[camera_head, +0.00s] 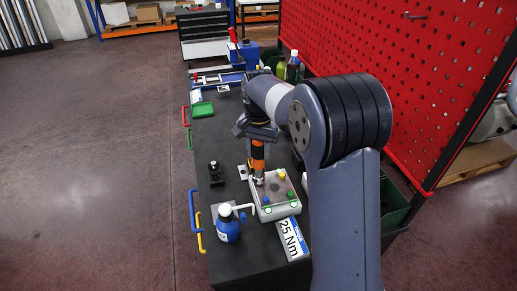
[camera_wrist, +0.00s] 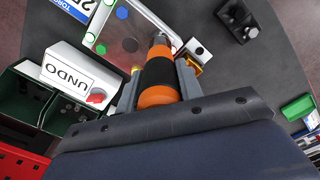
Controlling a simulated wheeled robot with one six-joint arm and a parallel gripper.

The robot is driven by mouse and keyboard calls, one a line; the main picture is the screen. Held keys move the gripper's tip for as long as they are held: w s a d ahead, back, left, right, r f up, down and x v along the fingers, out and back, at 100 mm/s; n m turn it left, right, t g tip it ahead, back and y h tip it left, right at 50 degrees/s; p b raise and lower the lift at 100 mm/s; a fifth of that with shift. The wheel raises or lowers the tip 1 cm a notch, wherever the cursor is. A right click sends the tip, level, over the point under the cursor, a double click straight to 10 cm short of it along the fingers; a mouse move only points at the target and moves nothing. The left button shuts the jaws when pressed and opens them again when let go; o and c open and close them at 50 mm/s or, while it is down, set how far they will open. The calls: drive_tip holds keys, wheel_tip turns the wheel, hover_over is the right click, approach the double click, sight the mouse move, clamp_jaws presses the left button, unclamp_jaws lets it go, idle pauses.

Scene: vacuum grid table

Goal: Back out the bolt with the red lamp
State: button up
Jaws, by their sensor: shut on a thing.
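My gripper (camera_head: 257,137) is shut on an orange and black power driver (camera_head: 257,156), which points down. In the wrist view my gripper (camera_wrist: 158,88) has a finger on each side of the driver (camera_wrist: 157,78). The driver's metal nose is over one edge of a pale plate (camera_head: 265,212), which has a brownish top and blue, green and yellow round lamps. I cannot tell whether the nose touches a bolt. No red lamp shows on the plate; the driver hides part of it. A white box marked UNDO (camera_wrist: 72,68) carries a red dome (camera_wrist: 97,97).
A blue bottle with a white cap (camera_head: 228,228) and a 25 Nm sign (camera_head: 291,239) are near the plate. A small black fixture (camera_head: 215,172) stands to its left. A green tray (camera_head: 202,109) lies farther back. A red pegboard (camera_head: 400,70) rises at right.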

drive_tip(key=shift+f, duration=0.3)
drive_tip(key=shift+s+f, duration=0.15)
drive_tip(key=shift+s, duration=0.05)
idle(1.4)
drive_tip(key=shift+r+p, duration=0.3)
drive_tip(key=shift+p, duration=0.05)
idle(1.9)
drive_tip(key=shift+w+r+p, duration=0.15)
drive_tip(key=shift+r+p, duration=1.75)
drive_tip(key=shift+r, duration=0.5)
